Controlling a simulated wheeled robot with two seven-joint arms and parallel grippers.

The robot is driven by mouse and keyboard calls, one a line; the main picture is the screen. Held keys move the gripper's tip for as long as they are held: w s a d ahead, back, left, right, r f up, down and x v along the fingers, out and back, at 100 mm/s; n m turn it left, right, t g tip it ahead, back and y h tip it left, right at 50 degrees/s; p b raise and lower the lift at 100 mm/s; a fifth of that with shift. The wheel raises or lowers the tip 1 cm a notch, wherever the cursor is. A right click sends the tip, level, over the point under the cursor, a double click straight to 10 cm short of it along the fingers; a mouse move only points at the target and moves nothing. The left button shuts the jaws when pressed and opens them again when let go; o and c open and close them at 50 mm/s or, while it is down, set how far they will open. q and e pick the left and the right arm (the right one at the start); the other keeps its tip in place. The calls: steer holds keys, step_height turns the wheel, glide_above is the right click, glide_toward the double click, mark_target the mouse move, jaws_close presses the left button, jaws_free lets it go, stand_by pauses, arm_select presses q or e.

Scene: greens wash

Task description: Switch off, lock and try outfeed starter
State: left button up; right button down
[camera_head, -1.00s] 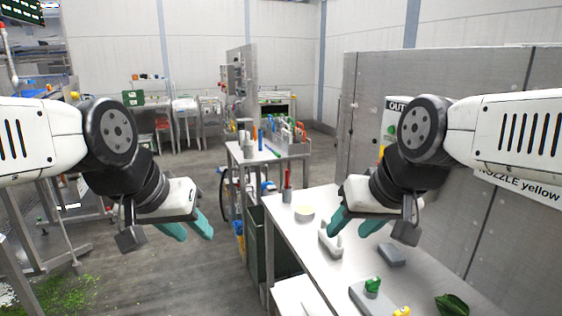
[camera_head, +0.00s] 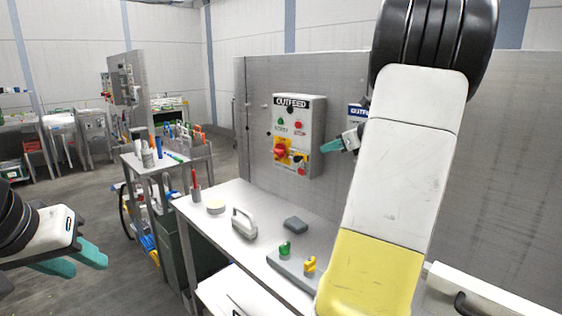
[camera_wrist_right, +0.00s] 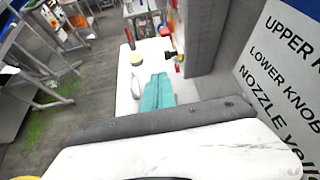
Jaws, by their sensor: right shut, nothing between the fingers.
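The grey OUTFEED starter box (camera_head: 313,136) hangs on the metal panel in the head view. It has a green and a red button and a red rotary handle (camera_head: 280,151) on a yellow plate. My right gripper (camera_head: 326,146) is shut and empty, just right of the box; I cannot tell its gap from it. Its teal fingers also show together in the wrist view (camera_wrist_right: 158,91). My left gripper (camera_head: 82,262) is open and empty at lower left, far from the box. A green lock-like piece (camera_head: 285,249) and a yellow one (camera_head: 310,265) stand on a grey block on the bench.
The white bench (camera_head: 222,190) below the panel holds a pale-handled tool (camera_head: 244,224), a dark grey block (camera_head: 296,224), a round yellow-topped item (camera_head: 216,207) and a red pen in a cup (camera_head: 196,190). A tool cart (camera_head: 150,168) stands to its left. A second labelled plate is partly behind my right arm.

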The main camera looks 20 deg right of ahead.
steer(key=d+m, duration=0.1)
steer(key=d, duration=0.1)
glide_toward(296, 153)
steer(key=a+f, duration=0.3)
steer(key=shift+w+f, duration=0.3)
steer(key=shift+w, duration=0.2)
steer(key=w, duration=0.1)
steer(key=w+a, duration=0.1)
steer(key=w, duration=0.2)
steer(key=shift+a, duration=0.3)
steer(key=shift+s, duration=0.1)
steer(key=shift+r, duration=0.15)
